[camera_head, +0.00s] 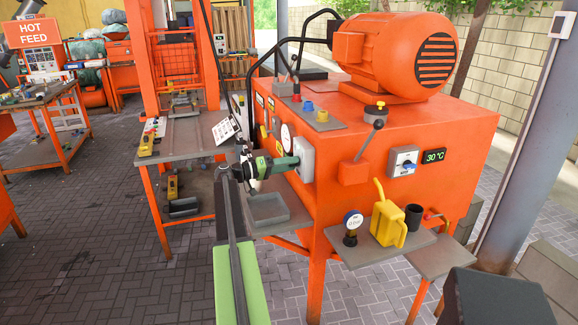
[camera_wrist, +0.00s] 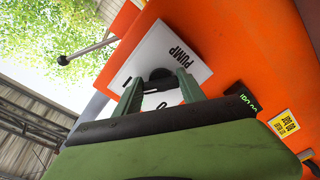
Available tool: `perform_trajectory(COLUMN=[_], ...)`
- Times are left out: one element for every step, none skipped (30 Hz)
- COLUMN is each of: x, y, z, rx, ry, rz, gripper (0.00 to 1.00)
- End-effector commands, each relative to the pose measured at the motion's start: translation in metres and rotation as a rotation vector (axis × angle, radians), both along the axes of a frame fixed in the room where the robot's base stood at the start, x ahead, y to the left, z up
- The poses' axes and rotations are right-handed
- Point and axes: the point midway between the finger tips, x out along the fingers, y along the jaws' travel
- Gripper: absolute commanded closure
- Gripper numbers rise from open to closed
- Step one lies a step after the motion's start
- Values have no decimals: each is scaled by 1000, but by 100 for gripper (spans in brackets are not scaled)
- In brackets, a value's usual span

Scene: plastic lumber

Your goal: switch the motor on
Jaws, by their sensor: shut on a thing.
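My gripper (camera_head: 284,162) reaches the left side of the orange machine, at a grey switch box (camera_head: 305,157). In the wrist view its two green fingers (camera_wrist: 161,84) are closed on a dark rotary knob (camera_wrist: 160,74). The knob sits on a white plate marked PUMP (camera_wrist: 170,50), with I and O marks beside it. I cannot tell which mark the knob points to. The big orange motor (camera_head: 395,52) lies on top of the machine. Another rotary switch (camera_head: 403,161) is on the front face beside a 30 °C display (camera_head: 433,156); its label is too small to read.
A lever with a dark ball (camera_head: 378,125) stands out from the front face. A shelf below holds a gauge (camera_head: 352,222), a yellow jug (camera_head: 388,217) and a black cup (camera_head: 413,213). A grey tray (camera_head: 268,208) lies under my gripper. Paved floor is open at lower left.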

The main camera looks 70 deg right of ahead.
Motion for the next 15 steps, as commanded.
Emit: perform_trajectory(x=[-1, -1, -1, -1, -1, -1, 0, 0, 0, 0, 0, 0, 0, 0, 0], y=[1, 1, 1, 1, 1, 1, 1, 1, 1, 0, 0, 0, 0, 0, 0], z=[-1, -1, -1, -1, -1, -1, -1, -1, -1, 0, 0, 0, 0, 0, 0], rx=[0, 0, 0, 0, 1, 1, 0, 0, 1, 1, 1, 0, 0, 0, 0], ry=[-3, -3, -3, -4, -3, -3, -2, -2, -1, -1, -1, 0, 0, 0, 0], rz=[-3, -3, -3, -3, -3, -2, -2, -2, -2, -2, -2, -1, -1, -1, -1], gripper=[93, 93, 52, 48, 44, 38, 34, 31, 31, 31, 31, 31, 31, 31, 31])
